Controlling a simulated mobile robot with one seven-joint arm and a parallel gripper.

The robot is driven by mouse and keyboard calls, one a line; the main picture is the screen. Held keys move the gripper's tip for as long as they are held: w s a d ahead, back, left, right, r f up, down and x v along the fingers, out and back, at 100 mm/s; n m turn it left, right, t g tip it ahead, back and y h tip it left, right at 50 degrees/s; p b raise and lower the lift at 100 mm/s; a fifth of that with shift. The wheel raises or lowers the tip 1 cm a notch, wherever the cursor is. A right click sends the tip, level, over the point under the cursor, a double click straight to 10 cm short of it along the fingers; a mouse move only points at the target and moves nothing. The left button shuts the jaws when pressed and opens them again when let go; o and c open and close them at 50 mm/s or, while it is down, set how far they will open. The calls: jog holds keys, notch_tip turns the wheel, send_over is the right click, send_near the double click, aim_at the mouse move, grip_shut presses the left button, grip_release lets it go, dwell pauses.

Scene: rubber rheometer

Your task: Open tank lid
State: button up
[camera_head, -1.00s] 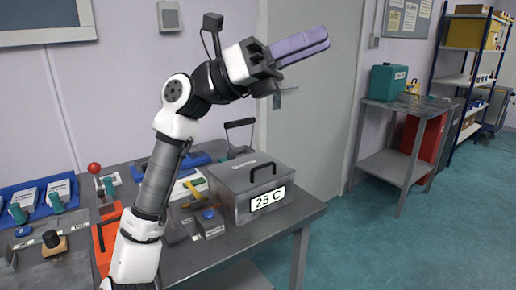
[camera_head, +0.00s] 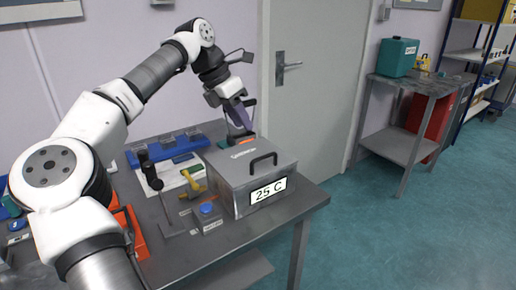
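The tank (camera_head: 247,185) is a grey metal box with a "25 C" label on its front, standing on the right part of the table. Its lid (camera_head: 228,162) is shut and carries a black handle (camera_head: 263,158) on top. My gripper (camera_head: 240,120) points down behind the lid's back edge, with purple fingers. It is beside a black part at the back of the tank. Whether the fingers are apart or closed, or touch anything, I cannot tell at this angle.
On the table (camera_head: 185,240), left of the tank, are a small block with a blue top (camera_head: 207,209), a yellow tool (camera_head: 193,184), a black upright handle (camera_head: 149,168) and a blue rack (camera_head: 168,150). A door (camera_head: 305,85) stands behind.

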jog(key=p+x, duration=0.1)
jog(key=x, duration=0.9)
jog(key=shift+d+f, duration=0.15)
jog(key=shift+f, duration=0.05)
grip_shut()
